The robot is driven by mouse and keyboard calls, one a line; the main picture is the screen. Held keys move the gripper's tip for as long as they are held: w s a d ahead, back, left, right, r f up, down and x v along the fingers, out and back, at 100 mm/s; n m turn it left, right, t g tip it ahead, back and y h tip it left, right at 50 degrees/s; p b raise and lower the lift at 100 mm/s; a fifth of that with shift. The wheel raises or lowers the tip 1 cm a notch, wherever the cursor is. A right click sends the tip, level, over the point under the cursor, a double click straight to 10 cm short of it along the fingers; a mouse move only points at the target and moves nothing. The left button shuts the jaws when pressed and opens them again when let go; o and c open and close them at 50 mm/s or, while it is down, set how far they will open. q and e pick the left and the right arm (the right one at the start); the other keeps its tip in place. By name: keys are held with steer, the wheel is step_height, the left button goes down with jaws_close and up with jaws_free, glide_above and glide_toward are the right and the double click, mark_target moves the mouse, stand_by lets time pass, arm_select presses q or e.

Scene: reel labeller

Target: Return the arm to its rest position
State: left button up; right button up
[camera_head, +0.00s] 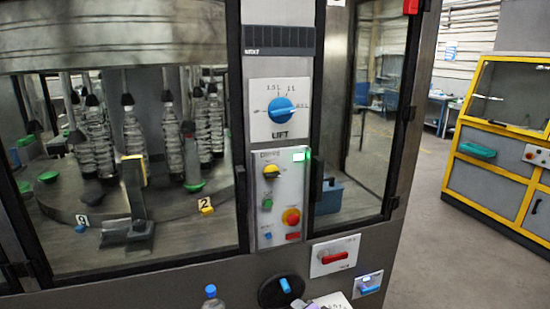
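Neither of my grippers can be made out in the head view. A small pale piece with dark marks (335,301) is cut off by the bottom edge, and I cannot tell what it is. The labelling machine (150,275) fills the left and middle of the view. Its white LIFT plate (258,130) carries a blue knob (281,110) that points to the right.
Clear bottles (132,135) stand behind the machine's glass. A red-handled switch (334,257), a blue-handled switch (369,286) and a black dial with blue lever (283,289) are low on the front. A blue-capped bottle (212,293) is at the bottom. A yellow-framed cabinet (495,158) stands right, beyond free floor (415,250).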

steer(key=s+d+f+n+g, duration=0.1)
steer(key=s+f+g, duration=0.15)
steer(key=f, duration=0.35)
steer(key=s+f+n+g, duration=0.1)
steer(key=s+f, duration=0.3)
steer(key=f, duration=0.3)
steer(key=s+d+f+n+g, duration=0.1)
steer(key=s+f+g, duration=0.15)
steer(key=f, duration=0.35)
steer(key=s+f+n+g, duration=0.2)
steer(key=s+f, duration=0.4)
steer(key=s, duration=0.3)
steer(key=s+f+n+g, duration=0.2)
steer(key=s+f, duration=0.4)
steer(key=s, duration=0.3)
steer(key=shift+s+d+f, duration=0.2)
steer(key=shift+s, duration=0.1)
